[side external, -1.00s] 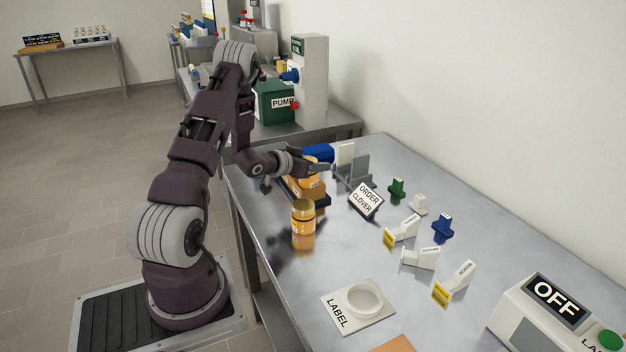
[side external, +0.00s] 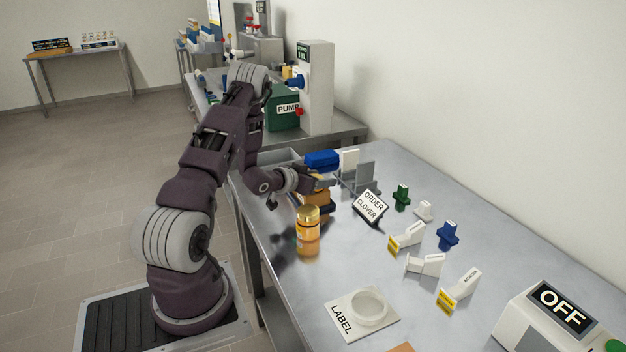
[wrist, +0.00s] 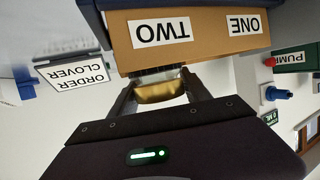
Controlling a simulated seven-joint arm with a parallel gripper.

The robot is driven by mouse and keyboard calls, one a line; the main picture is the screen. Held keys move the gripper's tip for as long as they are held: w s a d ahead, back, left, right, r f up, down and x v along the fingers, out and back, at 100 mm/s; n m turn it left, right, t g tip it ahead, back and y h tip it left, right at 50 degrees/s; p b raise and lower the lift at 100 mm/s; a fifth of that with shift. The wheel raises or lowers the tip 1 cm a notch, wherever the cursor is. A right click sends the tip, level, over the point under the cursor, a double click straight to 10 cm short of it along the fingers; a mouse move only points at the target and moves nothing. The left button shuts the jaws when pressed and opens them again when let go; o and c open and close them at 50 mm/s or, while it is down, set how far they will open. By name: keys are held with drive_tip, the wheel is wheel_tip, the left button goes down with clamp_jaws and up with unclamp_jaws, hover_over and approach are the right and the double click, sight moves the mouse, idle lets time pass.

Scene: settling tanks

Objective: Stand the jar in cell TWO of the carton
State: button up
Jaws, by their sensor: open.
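The brown carton (side external: 314,197) sits on the bench in the side view, partly hidden by my gripper. In the wrist view, which is upside down, the carton (wrist: 205,32) shows its labels TWO and ONE. A jar's gold lid (wrist: 160,92) is between my open fingers there, at the carton's top edge by the TWO label. The rest of this jar is hidden, so its seating cannot be told. My gripper (side external: 322,183) is at the carton's top. Another amber jar (side external: 307,232) with a gold lid stands upright on the bench, in front of the carton.
An ORDER CLOVER sign (side external: 370,203) stands right of the carton, with a blue block (side external: 321,159) behind. Several small stamps stand farther right. A LABEL plate (side external: 362,312) lies in front. The PUMP unit (side external: 300,105) is at the back.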

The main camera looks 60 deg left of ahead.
drive_tip(key=v, duration=1.1)
drive_tip(key=w+d+r+m+g, duration=0.2)
drive_tip(key=w+d+r+g, duration=0.25)
drive_tip(key=d+r, duration=0.9)
drive_tip(key=s+d+r+m+g+h, duration=0.1)
drive_tip(key=s+d+r+h, duration=0.1)
drive_tip(key=s+d, duration=0.8)
drive_tip(key=s+d+r+m+g+h, duration=0.1)
drive_tip(key=s+d+r+h, duration=0.2)
drive_tip(key=s+d, duration=0.7)
drive_tip(key=d, duration=0.2)
drive_tip(key=shift+d+r+g, duration=0.3)
drive_tip(key=shift+r+g, duration=0.05)
drive_tip(key=shift+r, duration=0.05)
